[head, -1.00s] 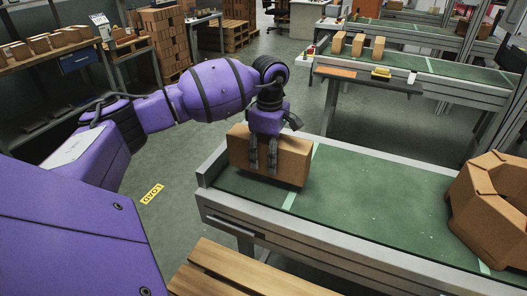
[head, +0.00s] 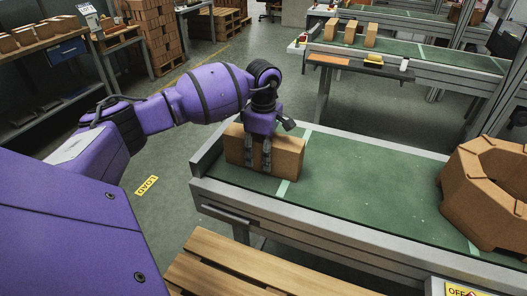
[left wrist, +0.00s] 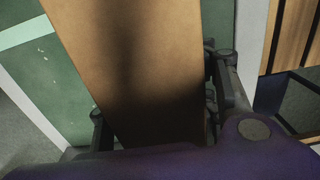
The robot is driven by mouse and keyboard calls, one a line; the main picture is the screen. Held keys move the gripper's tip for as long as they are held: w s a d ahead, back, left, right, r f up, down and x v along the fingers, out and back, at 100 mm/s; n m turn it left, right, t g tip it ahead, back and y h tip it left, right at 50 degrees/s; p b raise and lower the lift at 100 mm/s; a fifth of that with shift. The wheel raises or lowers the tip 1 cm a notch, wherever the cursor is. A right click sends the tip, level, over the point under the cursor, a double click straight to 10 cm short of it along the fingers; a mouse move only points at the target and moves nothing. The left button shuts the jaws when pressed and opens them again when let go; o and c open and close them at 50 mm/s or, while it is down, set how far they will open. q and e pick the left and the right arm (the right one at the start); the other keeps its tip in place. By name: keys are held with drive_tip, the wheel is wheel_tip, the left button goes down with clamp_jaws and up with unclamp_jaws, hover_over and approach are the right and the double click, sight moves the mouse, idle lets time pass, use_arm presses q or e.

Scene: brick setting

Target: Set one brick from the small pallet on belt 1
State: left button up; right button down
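A tan brick (head: 240,150) stands upright on its long side near the left end of the green belt (head: 360,200). Its underside appears to meet the belt surface, beside a pale cross line. My left gripper (head: 266,160) reaches down over the brick from above, and its dark fingers lie against the near face. In the left wrist view the brick (left wrist: 140,60) fills the space between the fingers (left wrist: 160,125); the gripper is shut on it. Wooden slats (head: 260,265), seemingly a pallet, lie in front of the belt. My right gripper is not in view.
A large brown ring-shaped stack (head: 490,190) stands at the belt's right. A second belt (head: 430,60) behind carries several small bricks (head: 350,33). Shelves with boxes (head: 40,32) stand at the back left. The belt's middle is clear.

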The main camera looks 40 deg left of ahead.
use_arm(q)
drive_tip(key=shift+o, duration=1)
drive_tip(key=shift+r, duration=0.1)
wheel_tip(320, 180, up, 12)
drive_tip(key=shift+r, duration=0.1)
